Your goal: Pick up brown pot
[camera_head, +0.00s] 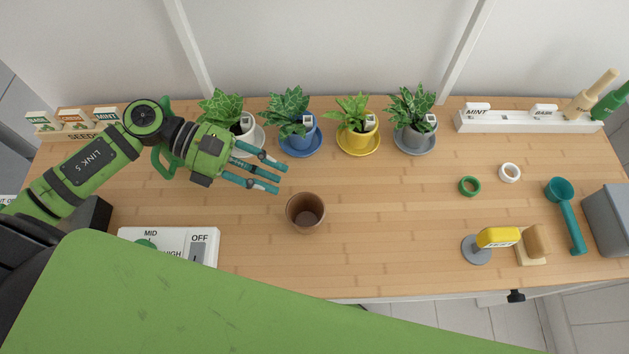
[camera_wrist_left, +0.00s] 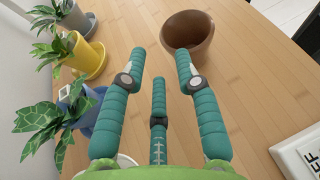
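The brown pot (camera_head: 305,212) stands upright and empty on the wooden desk, near its front middle. It also shows in the left wrist view (camera_wrist_left: 188,32), beyond my fingertips. My left gripper (camera_head: 281,175) is open and empty, above the desk to the upper left of the pot, with its fingers pointing right. In the left wrist view my left gripper (camera_wrist_left: 160,65) has its teal fingers spread apart, with the pot ahead and slightly right, not between them. My right gripper is not seen in either view.
Several potted plants on saucers line the back, including a blue pot (camera_head: 298,139) and a yellow pot (camera_head: 358,137). A white control box (camera_head: 175,238) is at front left.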

